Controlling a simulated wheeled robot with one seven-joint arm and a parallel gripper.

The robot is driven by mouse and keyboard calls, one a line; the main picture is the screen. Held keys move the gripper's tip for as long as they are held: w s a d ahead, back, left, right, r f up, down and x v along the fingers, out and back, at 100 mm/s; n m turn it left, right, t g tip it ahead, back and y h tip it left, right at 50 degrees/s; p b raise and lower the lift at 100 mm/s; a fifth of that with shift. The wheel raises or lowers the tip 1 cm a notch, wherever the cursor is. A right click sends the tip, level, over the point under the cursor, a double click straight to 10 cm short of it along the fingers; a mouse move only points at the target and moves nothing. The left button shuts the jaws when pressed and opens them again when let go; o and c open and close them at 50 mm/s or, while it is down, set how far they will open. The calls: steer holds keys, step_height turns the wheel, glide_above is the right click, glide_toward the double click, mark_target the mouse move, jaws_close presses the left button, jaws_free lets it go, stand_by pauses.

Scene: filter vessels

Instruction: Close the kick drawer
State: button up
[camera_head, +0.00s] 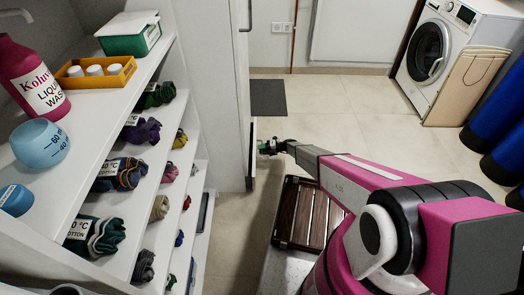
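My gripper is at or very near this panel. Whether they touch cannot be told. The fingers are too small to show whether they are open or shut. The drawer's inside is hidden.
White shelves (128,190) with rolled socks, a pink bottle (30,75) and blue cups fill the left. A brown slatted wooden piece (304,215) lies under my arm. A washing machine (452,50) and blue cylinders (497,130) stand right. Tiled floor between is clear.

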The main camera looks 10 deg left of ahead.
jaws_close()
steer(key=shift+r+x, duration=0.2)
steer(key=shift+x, duration=0.85)
steer(key=shift+r+x, duration=0.25)
steer(key=shift+x, duration=0.8)
jaws_free()
steer(key=shift+a, duration=0.2)
steer(key=v, duration=1)
steer(key=shift+d, duration=0.4)
